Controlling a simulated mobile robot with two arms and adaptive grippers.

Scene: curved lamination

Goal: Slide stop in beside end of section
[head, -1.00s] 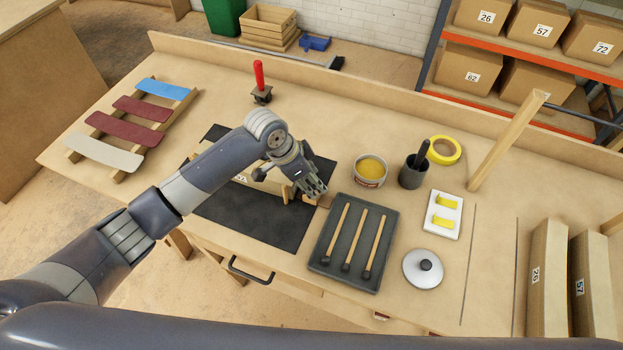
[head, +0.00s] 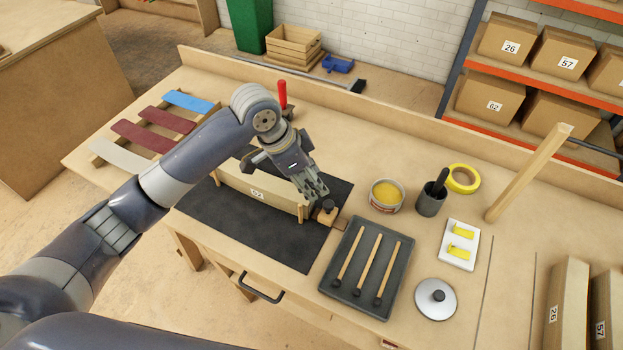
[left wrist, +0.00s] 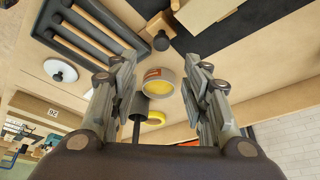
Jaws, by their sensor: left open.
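The stop (head: 328,216), a small wooden block with a dark round knob, sits beside the section's right end, at the mat's edge. It also shows at the top of the left wrist view (left wrist: 158,27), close to the pale section (left wrist: 205,12). I cannot tell whether they touch. My left gripper (head: 312,190) is open and empty, just above and behind the stop; its spread fingers also show in the left wrist view (left wrist: 160,78). My right gripper is out of view.
A dark tray (head: 361,268) with brushes lies right of the mat. A glue tin (head: 387,195), a black cup (head: 430,203), yellow tape (head: 462,179) and a silver lid (head: 436,298) stand further right. A red-handled tool (head: 282,95) is behind the arm.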

